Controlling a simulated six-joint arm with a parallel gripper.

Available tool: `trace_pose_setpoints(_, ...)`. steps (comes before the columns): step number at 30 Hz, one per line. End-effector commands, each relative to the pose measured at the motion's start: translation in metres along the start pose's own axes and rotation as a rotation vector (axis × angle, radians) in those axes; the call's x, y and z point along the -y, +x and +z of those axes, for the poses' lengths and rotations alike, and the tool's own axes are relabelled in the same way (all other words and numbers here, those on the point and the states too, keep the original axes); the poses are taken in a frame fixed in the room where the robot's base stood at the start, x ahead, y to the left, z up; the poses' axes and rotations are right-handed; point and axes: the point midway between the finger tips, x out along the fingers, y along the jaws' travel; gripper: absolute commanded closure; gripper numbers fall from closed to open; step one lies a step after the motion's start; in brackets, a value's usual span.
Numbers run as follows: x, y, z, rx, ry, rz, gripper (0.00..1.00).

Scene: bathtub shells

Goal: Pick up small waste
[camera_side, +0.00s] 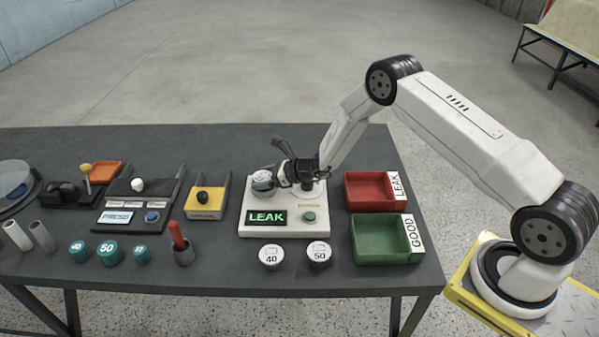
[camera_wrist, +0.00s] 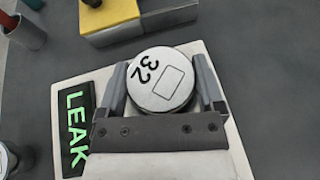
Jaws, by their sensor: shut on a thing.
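My gripper (camera_wrist: 165,92) is shut on a round white piece marked 32 (camera_wrist: 163,80), with one finger on each side of it. In the side view the white piece (camera_side: 263,180) shows at the left end of my gripper (camera_side: 270,178), over the white test station (camera_side: 286,231). The station's display (camera_side: 267,217) reads LEAK in green. I cannot tell whether the piece touches the station. No separate scrap of waste can be made out.
A red LEAK bin (camera_side: 369,205) and a green GOOD bin (camera_side: 383,261) stand right of the station, both empty. White pieces marked 40 (camera_side: 271,257) and 50 (camera_side: 319,255) sit in front. A yellow block (camera_side: 206,213) stands left. The table's back right is clear.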

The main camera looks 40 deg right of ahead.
Motion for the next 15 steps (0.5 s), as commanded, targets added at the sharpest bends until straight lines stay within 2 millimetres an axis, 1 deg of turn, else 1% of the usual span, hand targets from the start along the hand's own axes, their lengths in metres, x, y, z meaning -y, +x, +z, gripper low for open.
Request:
trace_pose_setpoints(5,0.000,-0.005,0.013,0.003,-0.002,-0.001,0.99)
trace_pose_setpoints(9,0.001,-0.011,0.028,0.004,-0.003,0.000,0.99)
trace_pose_setpoints(15,-0.009,-0.032,0.040,0.004,-0.001,-0.001,0.99)
